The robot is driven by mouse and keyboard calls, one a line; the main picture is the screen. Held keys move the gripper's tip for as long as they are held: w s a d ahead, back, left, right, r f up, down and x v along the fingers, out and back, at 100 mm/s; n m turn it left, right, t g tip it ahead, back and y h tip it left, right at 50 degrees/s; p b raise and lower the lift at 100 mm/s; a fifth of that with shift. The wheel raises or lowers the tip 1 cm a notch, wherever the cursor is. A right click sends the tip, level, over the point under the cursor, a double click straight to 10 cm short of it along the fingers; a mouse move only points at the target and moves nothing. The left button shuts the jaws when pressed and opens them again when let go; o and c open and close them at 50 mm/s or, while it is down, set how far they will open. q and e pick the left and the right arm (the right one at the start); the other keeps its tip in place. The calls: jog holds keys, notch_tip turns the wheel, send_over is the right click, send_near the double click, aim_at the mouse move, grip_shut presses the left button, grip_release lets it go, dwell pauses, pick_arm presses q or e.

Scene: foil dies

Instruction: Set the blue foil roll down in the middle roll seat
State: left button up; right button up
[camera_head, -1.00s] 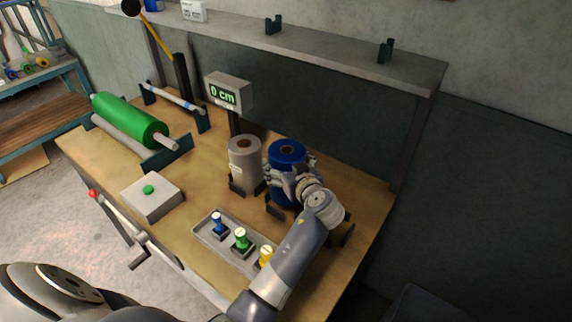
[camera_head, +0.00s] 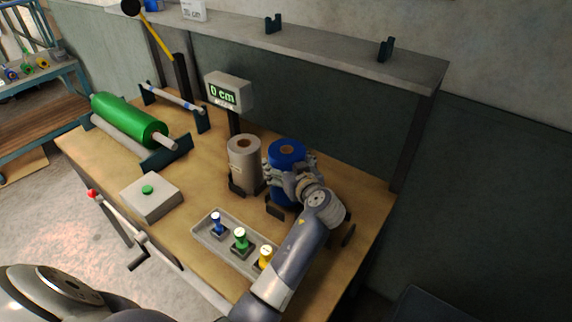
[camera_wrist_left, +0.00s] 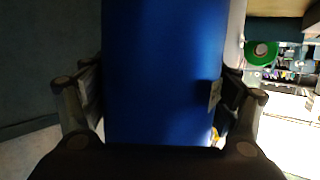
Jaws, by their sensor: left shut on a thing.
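The blue foil roll (camera_head: 286,150) stands upright beside the grey roll, at the middle roll seat (camera_head: 275,207), whose dark bracket shows at its lower left. My left gripper (camera_head: 290,180) is shut around the blue roll from the front right. In the left wrist view the blue roll (camera_wrist_left: 165,70) fills the space between the two fingers. My gripper hides the roll's lower part, so I cannot tell whether its base touches the seat. My right gripper is not in view.
The grey roll (camera_head: 244,165) stands close on the left in its own seat. A dark bracket (camera_head: 348,234) is at the right. A tray (camera_head: 205,230) with small blue, green and yellow dies lies in front. A display (camera_head: 228,92) reading 0 cm and a shelf (camera_head: 340,60) are behind.

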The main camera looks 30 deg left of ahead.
pick_arm(q)
jog(key=shift+r, duration=0.2)
dwell(0.6)
jog(key=shift+b, duration=0.3)
jog(key=shift+f, duration=0.2)
jog(key=shift+f+b, duration=2.35)
jog(key=shift+b, duration=0.15)
jog(key=o, duration=1.7)
